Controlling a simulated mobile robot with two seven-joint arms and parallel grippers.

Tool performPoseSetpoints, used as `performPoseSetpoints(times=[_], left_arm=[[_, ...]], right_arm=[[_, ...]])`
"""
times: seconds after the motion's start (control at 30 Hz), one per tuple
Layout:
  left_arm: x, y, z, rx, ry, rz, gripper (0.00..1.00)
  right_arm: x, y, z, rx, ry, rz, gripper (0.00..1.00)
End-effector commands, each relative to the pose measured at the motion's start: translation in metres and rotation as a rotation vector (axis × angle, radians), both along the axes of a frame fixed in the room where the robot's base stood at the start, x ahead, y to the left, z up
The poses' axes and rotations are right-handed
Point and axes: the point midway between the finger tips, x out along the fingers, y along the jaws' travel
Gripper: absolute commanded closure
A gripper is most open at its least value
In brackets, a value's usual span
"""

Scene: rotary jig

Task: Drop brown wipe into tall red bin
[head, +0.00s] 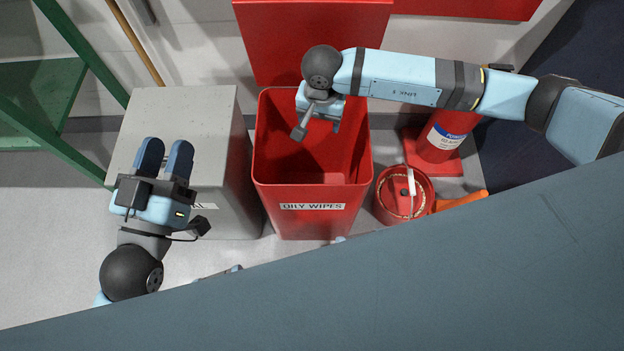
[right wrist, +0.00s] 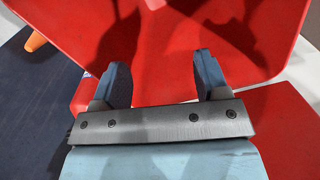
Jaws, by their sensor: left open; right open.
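The tall red bin (head: 266,206), labelled OILY WIPES, stands open at the centre of the head view. Its red wall also fills much of the right wrist view (right wrist: 165,30). My right gripper (head: 318,125) is over the bin's opening. It is open, with nothing between its fingers in the right wrist view (right wrist: 162,70). My left gripper (head: 165,150) is open and empty over the grey box, left of the bin. I see no brown wipe in either view. Part of the bin's inside is hidden by my right arm and by shadow.
A grey box (head: 190,110) stands left of the bin. A round red can (head: 390,208) with an orange spout (head: 462,201) stands to the right, near a red cylinder (head: 440,135). A red panel (head: 312,40) rises behind the bin. A large blue-grey surface (head: 400,280) fills the foreground.

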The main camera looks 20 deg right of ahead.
Motion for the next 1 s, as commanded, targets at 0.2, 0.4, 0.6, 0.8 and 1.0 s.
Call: performPoseSetpoints(times=[0.2, 0.4, 0.6, 0.8, 1.0], left_arm=[[0.001, 0.008, -0.032, 0.076, 0.136, 0.032, 0.57], [0.001, 0.012, -0.046, 0.114, 0.193, 0.043, 0.57], [0.001, 0.015, -0.051, 0.128, 0.215, 0.048, 0.57], [0.001, 0.015, -0.052, 0.129, 0.216, 0.047, 0.57], [0.001, 0.015, -0.051, 0.129, 0.215, 0.048, 0.57]], right_arm=[[0.001, 0.0, 0.056, 0.0, -0.004, 0.002, 0.32], [0.0, 0.0, 0.086, 0.0, -0.001, 0.001, 0.32], [0.0, 0.0, 0.097, 0.0, 0.0, 0.001, 0.32], [0.0, 0.0, 0.097, 0.0, 0.0, 0.001, 0.32], [0.0, 0.0, 0.097, 0.0, 0.0, 0.001, 0.32]])
